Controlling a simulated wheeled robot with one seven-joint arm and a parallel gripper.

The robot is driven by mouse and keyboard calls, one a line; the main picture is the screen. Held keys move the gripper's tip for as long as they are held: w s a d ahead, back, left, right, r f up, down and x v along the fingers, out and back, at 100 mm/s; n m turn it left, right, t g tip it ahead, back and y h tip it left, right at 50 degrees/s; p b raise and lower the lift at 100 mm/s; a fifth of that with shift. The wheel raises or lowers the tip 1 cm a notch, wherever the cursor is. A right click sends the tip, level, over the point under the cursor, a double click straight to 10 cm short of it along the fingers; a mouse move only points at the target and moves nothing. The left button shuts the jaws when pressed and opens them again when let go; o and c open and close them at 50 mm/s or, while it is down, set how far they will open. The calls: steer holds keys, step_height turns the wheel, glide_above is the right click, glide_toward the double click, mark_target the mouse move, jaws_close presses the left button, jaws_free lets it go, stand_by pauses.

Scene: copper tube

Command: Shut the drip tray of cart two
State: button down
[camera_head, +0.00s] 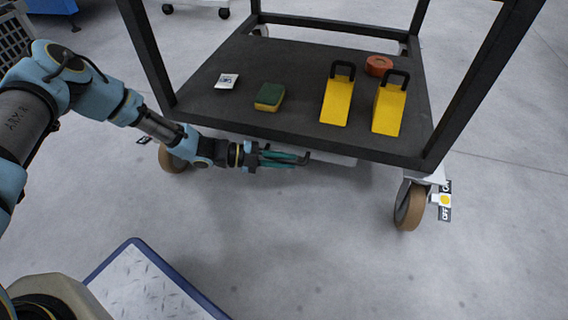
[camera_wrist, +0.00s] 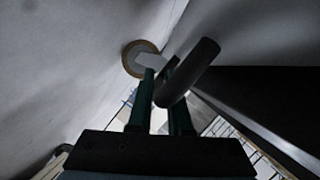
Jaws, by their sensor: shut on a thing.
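The cart (camera_head: 300,140) has a dark lower shelf with black posts. Under its front edge a pale strip of the drip tray (camera_head: 335,159) shows; most of it is hidden by the shelf. My gripper (camera_head: 290,158) reaches in from the left, just below that edge, with its teal fingers shut on a dark bent handle (camera_head: 305,158). In the wrist view the handle (camera_wrist: 190,72) crosses between the two fingers of my gripper (camera_wrist: 162,80) as a thick dark bar. How far the tray stands out cannot be told.
Two yellow wedges (camera_head: 338,100) (camera_head: 388,108), an orange-red roll (camera_head: 378,65), a green-yellow sponge (camera_head: 270,96) and a small white packet (camera_head: 227,81) lie on the shelf. A front caster (camera_head: 408,205) stands at right, with an on/off tag. The floor in front is mostly clear.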

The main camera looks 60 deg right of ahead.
steer(key=shift+w+d, duration=0.2)
steer(key=c, duration=0.8)
jaws_free()
steer(key=shift+s, duration=0.1)
steer(key=shift+c, duration=0.2)
steer(key=p+v, duration=0.4)
steer(key=v, duration=0.7)
